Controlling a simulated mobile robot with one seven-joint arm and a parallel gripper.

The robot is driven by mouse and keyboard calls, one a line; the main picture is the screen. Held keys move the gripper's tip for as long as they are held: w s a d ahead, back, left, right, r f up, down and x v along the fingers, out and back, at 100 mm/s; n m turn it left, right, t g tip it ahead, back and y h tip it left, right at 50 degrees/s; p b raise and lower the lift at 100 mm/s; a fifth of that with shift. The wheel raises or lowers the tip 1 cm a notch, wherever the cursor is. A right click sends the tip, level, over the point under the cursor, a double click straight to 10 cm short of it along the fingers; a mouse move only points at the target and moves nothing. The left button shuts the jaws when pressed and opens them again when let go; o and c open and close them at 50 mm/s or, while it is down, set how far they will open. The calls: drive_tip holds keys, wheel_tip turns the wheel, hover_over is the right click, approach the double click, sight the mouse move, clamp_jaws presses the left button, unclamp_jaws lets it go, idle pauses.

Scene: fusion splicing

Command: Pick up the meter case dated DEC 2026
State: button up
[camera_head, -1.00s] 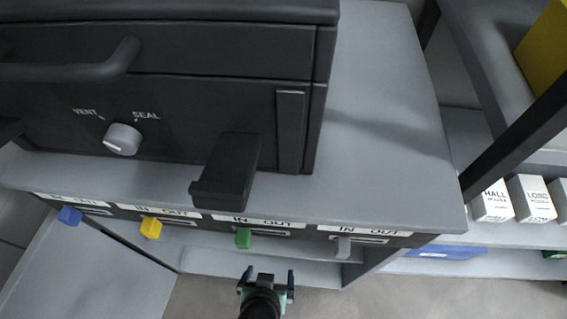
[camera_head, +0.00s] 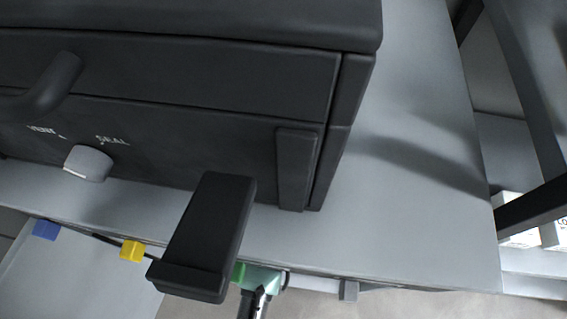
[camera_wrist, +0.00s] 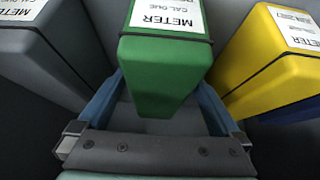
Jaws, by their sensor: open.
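In the wrist view a green meter case (camera_wrist: 160,85) stands in the middle with a white label reading METER and CAL DUE. A grey meter case (camera_wrist: 45,52) is at the left, and a yellow meter case (camera_wrist: 268,62) is at the right. The yellow label has small date print that seems to end in 2027. No DEC 2026 date is readable; the green and grey dates are cut off. My gripper (camera_wrist: 160,92) is open, its blue fingers on either side of the green case's near end. Contact cannot be told. In the head view my gripper (camera_head: 258,285) is partly hidden.
A black cabinet (camera_head: 200,80) with a knob (camera_head: 88,163) and a protruding dark lever (camera_head: 205,235) stands on a grey bench (camera_head: 400,190). A dark post (camera_head: 530,205) is at the right.

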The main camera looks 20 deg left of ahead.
drive_tip(key=shift+w+a, duration=0.15)
drive_tip(key=shift+w, duration=0.35)
drive_tip(key=shift+w+a+b, duration=0.15)
drive_tip(key=shift+w+b, duration=0.15)
drive_tip(key=shift+w, duration=0.3)
drive_tip(key=shift+w+a+b, duration=0.15)
drive_tip(key=shift+w+b, duration=0.1)
drive_tip(key=shift+w, duration=0.3)
drive_tip(key=shift+b+x, duration=0.7)
drive_tip(key=shift+x, duration=0.8)
drive_tip(key=shift+s, duration=0.1)
clamp_jaws()
